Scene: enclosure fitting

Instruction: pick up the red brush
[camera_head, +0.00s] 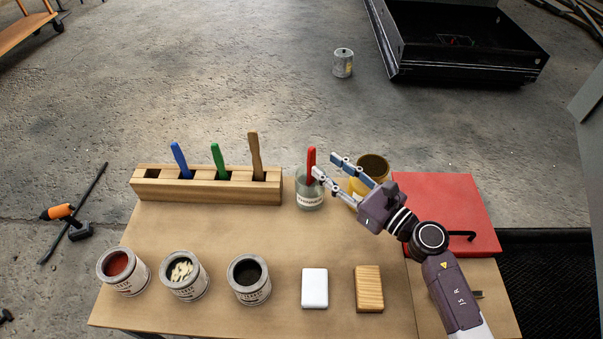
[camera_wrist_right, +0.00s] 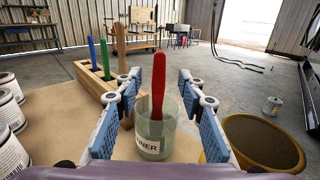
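The red brush (camera_head: 311,164) stands upright, handle up, in a glass jar (camera_head: 309,196) at the back of the table. In the right wrist view the red handle (camera_wrist_right: 158,84) rises out of the labelled jar (camera_wrist_right: 154,136), between the two finger pads. My right gripper (camera_head: 325,165) is open, with its fingers just right of the handle in the head view. In the right wrist view the gripper (camera_wrist_right: 160,105) shows gaps on both sides of the handle. The brush's lower end is inside the jar. My left gripper is not in view.
A wooden block (camera_head: 210,189) with blue, green and brown handles stands left of the jar. A yellow can (camera_head: 358,188) is close behind my right gripper. Several cans, a white block (camera_head: 314,288) and a wooden block (camera_head: 369,288) line the front. The table's middle is clear.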

